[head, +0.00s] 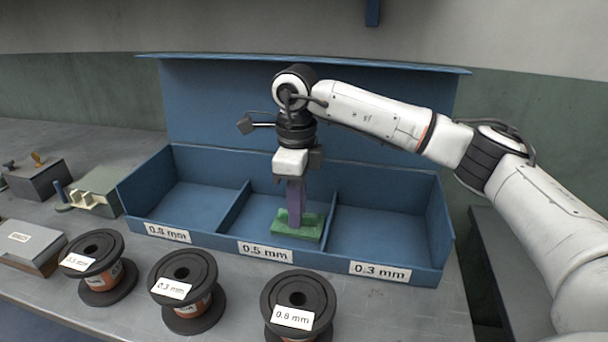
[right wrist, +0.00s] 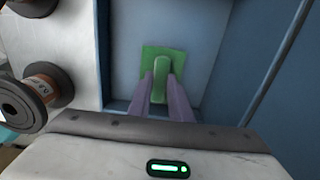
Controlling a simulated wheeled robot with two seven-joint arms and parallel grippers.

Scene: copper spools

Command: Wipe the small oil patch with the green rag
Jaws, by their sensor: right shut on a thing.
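The green rag (head: 309,233) is in the middle compartment of the blue bin, behind the 0.5 mm label. My right gripper (head: 295,210) points straight down with its purple fingers shut on the rag's raised middle. In the right wrist view, the rag (right wrist: 180,57) spreads out flat below the fingers (right wrist: 162,88). It looks at or very near the compartment floor; I cannot tell whether it touches. No oil patch shows in either view; the rag and gripper hide part of the floor. My left gripper is not in view.
The blue bin (head: 350,258) has dividers and a tall back panel (head: 210,105). Three copper spools stand in front: left (head: 100,287), middle (head: 187,310) and right (head: 300,322). A grey box (head: 30,242) and fixtures (head: 98,190) stand at left.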

